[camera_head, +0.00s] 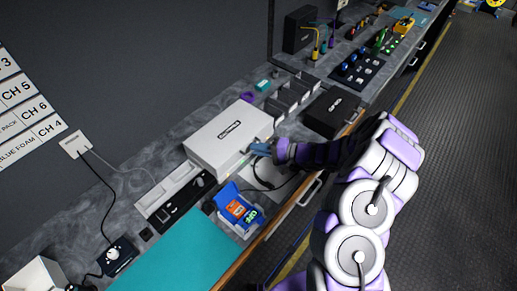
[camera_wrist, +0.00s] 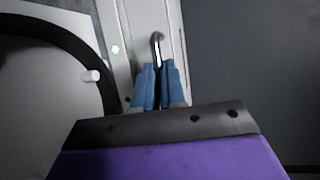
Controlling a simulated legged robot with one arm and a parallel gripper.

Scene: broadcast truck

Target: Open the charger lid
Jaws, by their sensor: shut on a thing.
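The charger is a white box (camera_head: 207,160) on the grey counter, with a dark label on its flat white lid (camera_head: 240,122). The lid looks shut. My gripper (camera_head: 260,149) is at the right end of the box's front side, with its blue fingers against it. In the wrist view, my gripper (camera_wrist: 158,70) has its two blue fingers close together on a small metal hook-shaped handle (camera_wrist: 157,40) on a white face. The handle's lower part is hidden between the fingers.
A blue box with colourful packs (camera_head: 237,209) stands in front of the charger. A black case (camera_head: 331,112) and grey bins (camera_head: 290,97) sit to its right. A teal mat (camera_head: 170,257) lies left. Cables loop near the gripper.

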